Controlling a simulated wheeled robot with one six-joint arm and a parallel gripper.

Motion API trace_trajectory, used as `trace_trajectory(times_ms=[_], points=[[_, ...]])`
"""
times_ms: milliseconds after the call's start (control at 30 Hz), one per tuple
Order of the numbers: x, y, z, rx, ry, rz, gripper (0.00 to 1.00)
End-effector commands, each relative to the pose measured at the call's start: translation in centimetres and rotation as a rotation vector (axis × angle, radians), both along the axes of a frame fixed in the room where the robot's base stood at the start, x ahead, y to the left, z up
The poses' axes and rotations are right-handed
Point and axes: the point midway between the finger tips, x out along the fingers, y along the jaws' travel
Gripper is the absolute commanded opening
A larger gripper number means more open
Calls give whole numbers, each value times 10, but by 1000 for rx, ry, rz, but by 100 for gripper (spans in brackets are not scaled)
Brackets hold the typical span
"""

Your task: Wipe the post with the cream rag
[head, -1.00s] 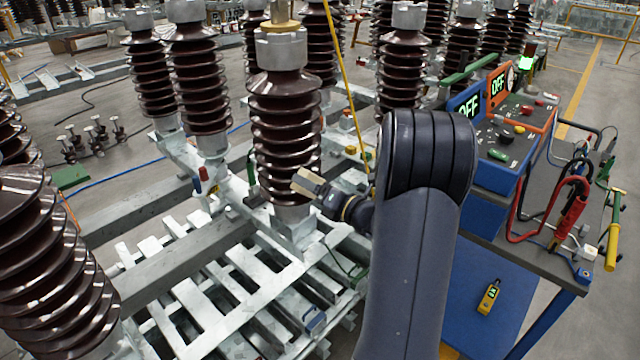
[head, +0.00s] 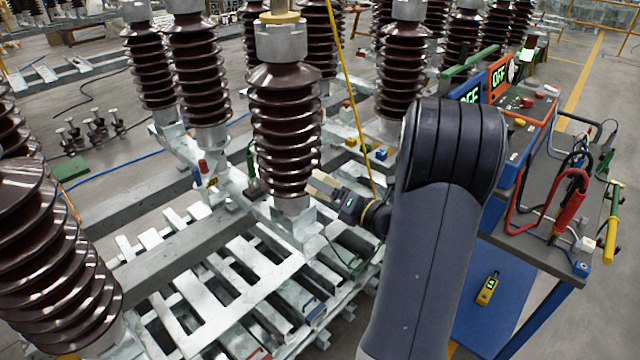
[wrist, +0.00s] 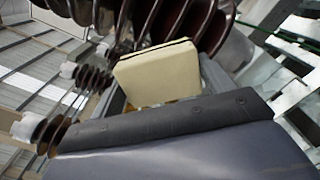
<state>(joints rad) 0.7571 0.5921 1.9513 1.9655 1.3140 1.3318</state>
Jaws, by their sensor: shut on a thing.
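The post (head: 284,135) is a tall brown ribbed insulator with a grey metal cap and base, upright in the middle of the head view. Its dark ribs (wrist: 183,20) fill the top of the wrist view. My gripper (head: 332,192) is at the post's lower right side, near the lowest ribs. It is shut on the cream rag (head: 320,184), which looks like a flat folded pad. The rag (wrist: 158,74) is large in the wrist view, close in front of the ribs. I cannot tell whether it touches them.
More brown insulators stand behind the post (head: 200,85) and at the near left (head: 50,240). A slatted metal frame (head: 215,290) lies below. A yellow rod (head: 350,95) slants behind my gripper. A bench with a control box (head: 515,130) and cables stands at right.

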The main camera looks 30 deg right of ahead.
Motion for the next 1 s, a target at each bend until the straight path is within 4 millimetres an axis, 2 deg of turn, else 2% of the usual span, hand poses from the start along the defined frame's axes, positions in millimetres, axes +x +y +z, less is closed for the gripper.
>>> trace_trajectory(times_ms=[100,467,800,1000], points=[[-6,-2,0,0,-1,1,58],[-8,-3,0,0,-1,1,58],[-32,-12,1,0,0,-3,58],[-35,-12,0,-1,-1,1,58]])
